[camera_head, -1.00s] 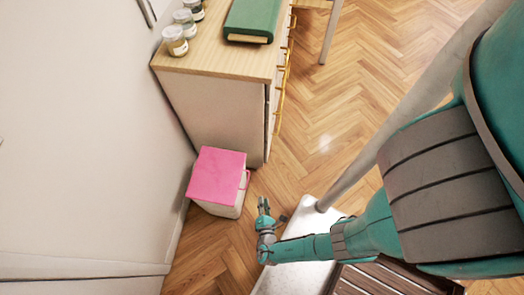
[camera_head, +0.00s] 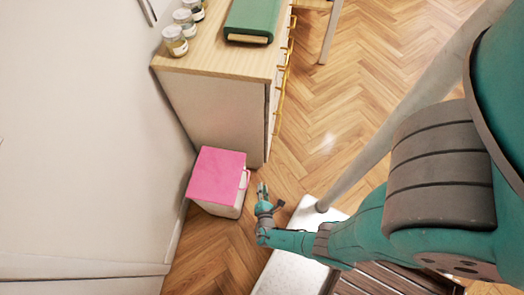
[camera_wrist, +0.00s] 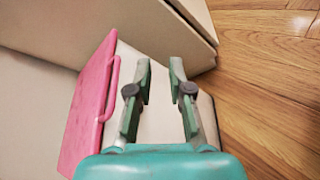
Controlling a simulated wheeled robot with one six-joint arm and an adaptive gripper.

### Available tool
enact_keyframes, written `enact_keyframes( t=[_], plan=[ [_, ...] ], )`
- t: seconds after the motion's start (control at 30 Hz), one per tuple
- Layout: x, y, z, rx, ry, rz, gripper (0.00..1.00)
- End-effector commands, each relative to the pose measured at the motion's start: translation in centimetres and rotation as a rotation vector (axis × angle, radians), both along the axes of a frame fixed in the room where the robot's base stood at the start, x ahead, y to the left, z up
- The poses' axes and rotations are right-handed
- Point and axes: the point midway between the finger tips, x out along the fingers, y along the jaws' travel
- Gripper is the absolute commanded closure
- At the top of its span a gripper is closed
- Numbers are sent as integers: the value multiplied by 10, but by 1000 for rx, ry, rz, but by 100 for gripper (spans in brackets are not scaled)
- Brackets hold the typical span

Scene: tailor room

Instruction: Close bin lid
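The bin (camera_head: 222,209) is a white box on the floor against the wall, beside the cabinet. Its pink lid (camera_head: 216,176) lies flat across the top, with a pink handle (camera_head: 244,180) on the right side. In the wrist view the pink lid (camera_wrist: 90,105) and its handle (camera_wrist: 110,88) are left of my gripper, and the white bin side is behind the fingers. My gripper (camera_head: 262,190) is just right of the bin in the head view. In the wrist view its two fingers (camera_wrist: 160,90) are apart with nothing between them.
A wooden-topped cabinet (camera_head: 213,115) with gold handles stands behind the bin. Jars (camera_head: 175,41) and a green item (camera_head: 252,18) are on it. The wall (camera_head: 80,140) is close on the left. Herringbone floor (camera_head: 330,140) is free to the right.

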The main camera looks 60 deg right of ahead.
Motion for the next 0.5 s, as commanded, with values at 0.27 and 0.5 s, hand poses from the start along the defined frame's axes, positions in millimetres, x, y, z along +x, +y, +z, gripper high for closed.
enact_keyframes(
  t=[0.27, 0.5],
  plan=[
    [12, -18, -6, -1, 1, -4, 80],
    [17, -25, -9, 1, 1, -1, 80]
  ],
)
